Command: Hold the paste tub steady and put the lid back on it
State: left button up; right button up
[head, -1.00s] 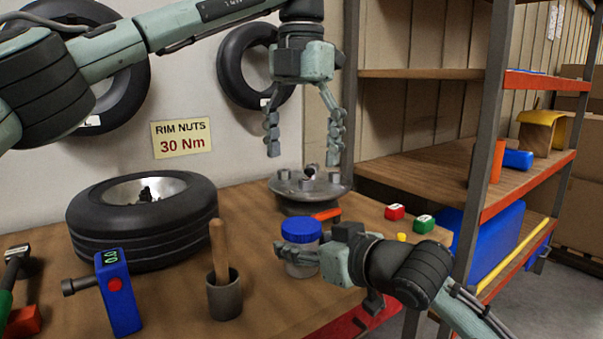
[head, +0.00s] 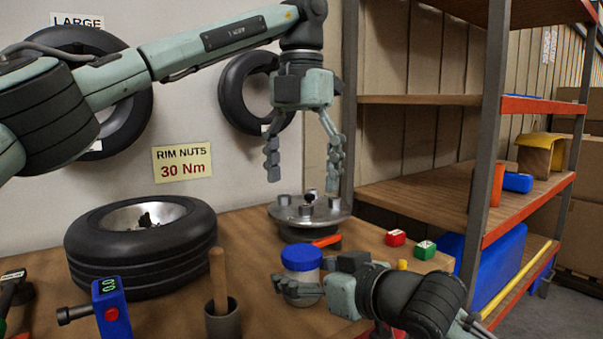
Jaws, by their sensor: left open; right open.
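The paste tub (head: 308,275) is a small translucent pot on the bench near its front right edge. Its blue lid (head: 301,257) sits on top of it and looks level; whether it is pressed down I cannot tell. My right gripper (head: 309,281) is open at the tub, coming from the right. One finger crosses in front of the tub below the lid; the other is mostly hidden behind it. My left gripper (head: 303,178) is open and empty, pointing down, above and behind the tub, over a metal hub (head: 282,215).
A tyre (head: 135,262) lies at the left. A pot with a wooden handle (head: 222,318) and a blue gauge (head: 110,310) stand in front. An orange-red piece (head: 327,241) lies behind the tub.

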jog(key=v, duration=1.1)
jog(key=shift+r, duration=0.1)
